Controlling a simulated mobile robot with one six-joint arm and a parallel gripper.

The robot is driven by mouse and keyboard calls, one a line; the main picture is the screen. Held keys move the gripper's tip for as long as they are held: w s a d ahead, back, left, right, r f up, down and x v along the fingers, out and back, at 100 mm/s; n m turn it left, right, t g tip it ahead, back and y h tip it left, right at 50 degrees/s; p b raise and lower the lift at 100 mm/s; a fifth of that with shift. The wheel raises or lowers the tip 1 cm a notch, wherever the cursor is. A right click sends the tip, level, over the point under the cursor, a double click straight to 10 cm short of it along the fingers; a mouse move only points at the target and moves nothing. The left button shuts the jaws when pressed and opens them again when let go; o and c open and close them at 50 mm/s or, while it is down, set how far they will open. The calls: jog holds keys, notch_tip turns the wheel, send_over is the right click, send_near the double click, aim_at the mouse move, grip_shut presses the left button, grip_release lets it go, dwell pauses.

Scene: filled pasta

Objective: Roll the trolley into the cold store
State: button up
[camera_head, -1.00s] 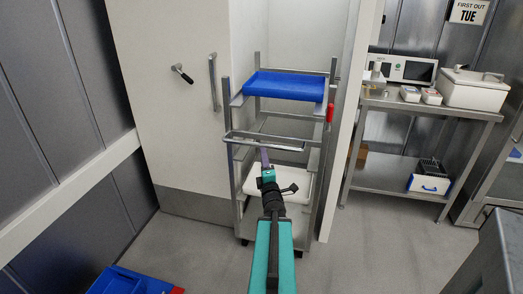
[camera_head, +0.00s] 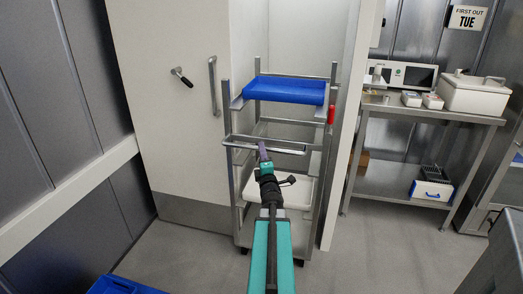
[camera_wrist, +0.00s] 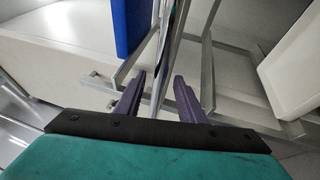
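The trolley (camera_head: 315,175) is a tall steel frame on castors, upright in the cold store's doorway. It has a blue tray (camera_head: 285,90) on top and a white tray (camera_head: 296,191) lower down. Its near push bar (camera_head: 285,151) runs across the front. My gripper (camera_head: 262,147) is at the middle of this bar. In the wrist view, the two purple fingers of my gripper (camera_wrist: 159,77) are apart, with steel bars showing between them; I see no firm contact. The cold store (camera_head: 290,35) has pale walls, and its interior is mostly hidden behind the trolley.
The white door (camera_head: 170,130) with a vertical handle is left of the trolley. The door frame (camera_head: 350,130) is close on the right. A steel bench (camera_head: 420,112) stands further right. A blue crate (camera_head: 120,286) is on the floor at the lower left. The floor at right is clear.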

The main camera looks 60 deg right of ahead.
jog(key=shift+x, duration=1.45)
grip_shut()
